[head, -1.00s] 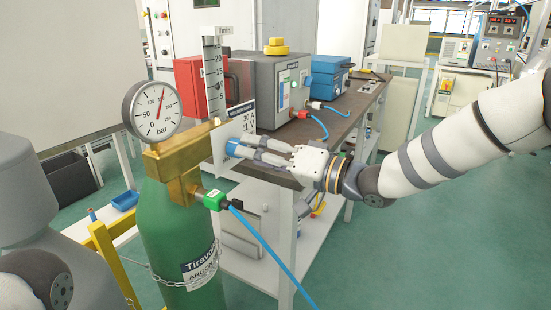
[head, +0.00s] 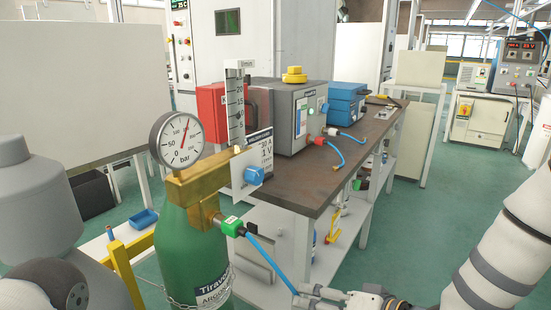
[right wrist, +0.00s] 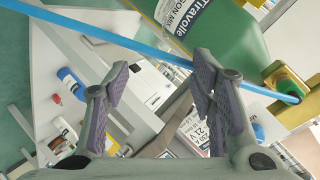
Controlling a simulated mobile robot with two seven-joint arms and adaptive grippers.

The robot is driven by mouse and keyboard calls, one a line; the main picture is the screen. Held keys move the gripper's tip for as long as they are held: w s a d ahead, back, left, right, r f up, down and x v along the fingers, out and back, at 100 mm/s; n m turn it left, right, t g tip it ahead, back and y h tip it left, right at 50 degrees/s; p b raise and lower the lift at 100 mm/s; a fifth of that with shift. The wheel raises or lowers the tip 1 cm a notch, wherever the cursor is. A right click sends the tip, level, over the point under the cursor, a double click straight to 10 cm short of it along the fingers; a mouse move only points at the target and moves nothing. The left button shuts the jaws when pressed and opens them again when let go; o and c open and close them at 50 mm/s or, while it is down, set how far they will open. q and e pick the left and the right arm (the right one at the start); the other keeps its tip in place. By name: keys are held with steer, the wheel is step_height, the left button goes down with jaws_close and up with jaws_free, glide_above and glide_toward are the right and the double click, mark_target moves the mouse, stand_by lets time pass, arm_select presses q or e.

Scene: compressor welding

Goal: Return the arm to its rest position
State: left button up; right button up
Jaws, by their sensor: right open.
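My right gripper (head: 318,297) is low in the head view, in front of the workbench's near side, and its arm comes in from the right. In the right wrist view its two fingers (right wrist: 158,95) stand apart with nothing held between them. The blue hose (head: 270,265) runs down from the green connector and passes close to the fingertips in the head view; I cannot tell whether they touch. The blue knob (head: 254,175) at the regulator is clear of the gripper. My left gripper is out of view.
The green gas cylinder (head: 190,260) with its brass regulator (head: 205,185) and pressure gauge (head: 181,141) stands left of the right gripper. The workbench (head: 325,175) carries a grey welding unit (head: 290,115) and a blue box (head: 347,102). Open green floor (head: 420,225) lies to the right.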

steer(key=s+d+f+g+h, duration=0.3)
steer(key=s+f+g+h, duration=0.1)
steer(key=s+f, duration=0.8)
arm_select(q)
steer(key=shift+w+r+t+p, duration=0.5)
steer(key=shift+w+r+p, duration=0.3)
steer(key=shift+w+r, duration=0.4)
arm_select(e)
steer(key=s+d+f+g+h, duration=0.1)
steer(key=s+d+g+h, duration=0.1)
steer(key=s, duration=1.2)
steer(key=s+d+f+n+g+h, duration=0.1)
steer(key=s+d+g, duration=0.4)
steer(key=s, duration=0.9)
steer(key=shift+s+d+f+n+h, duration=0.25)
steer(key=shift+d+f+h, duration=0.35)
steer(key=shift+d+h, duration=0.35)
